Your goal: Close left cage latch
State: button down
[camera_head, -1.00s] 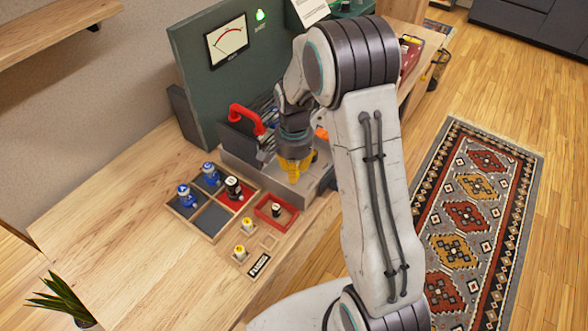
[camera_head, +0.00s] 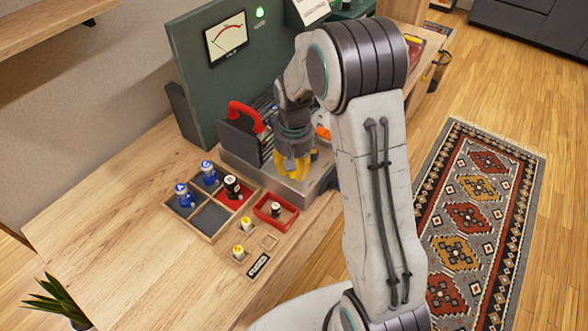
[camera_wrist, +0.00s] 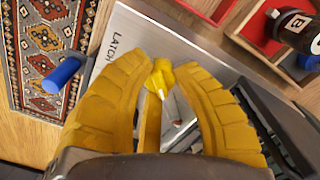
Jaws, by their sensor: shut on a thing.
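My gripper (camera_head: 293,178) has yellow fingers and points down over the grey cage box (camera_head: 285,192) at the foot of the green amp. In the wrist view, my gripper (camera_wrist: 163,68) has its fingertips on either side of a small yellow piece (camera_wrist: 160,82), which looks like the latch handle. A yellow bar runs from it towards the palm. The grey plate marked "LATCH" (camera_wrist: 120,38) lies beneath. The fingers hide most of the latch in the head view.
A red handle (camera_head: 245,112) rises left of my gripper. A divided wooden tray (camera_head: 211,219) with blue and dark tubes, a red tray (camera_head: 262,214) and two yellow-topped tubes lie in front. The green amp (camera_head: 215,95) stands behind. The left tabletop is clear.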

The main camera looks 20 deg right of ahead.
jog(key=n, duration=0.4)
jog(key=shift+s+f+n+b, duration=0.1)
jog(key=shift+f+n+b, duration=0.05)
jog(key=shift+n+b, duration=0.2)
jog(key=n, duration=0.4)
jog(key=shift+n, duration=0.35)
jog(key=c, duration=0.9)
grip_release()
jog(key=shift+c, duration=0.2)
jog(key=shift+r, duration=0.2)
notch_tip(320, 180, up, 12)
jog(key=shift+f, duration=0.1)
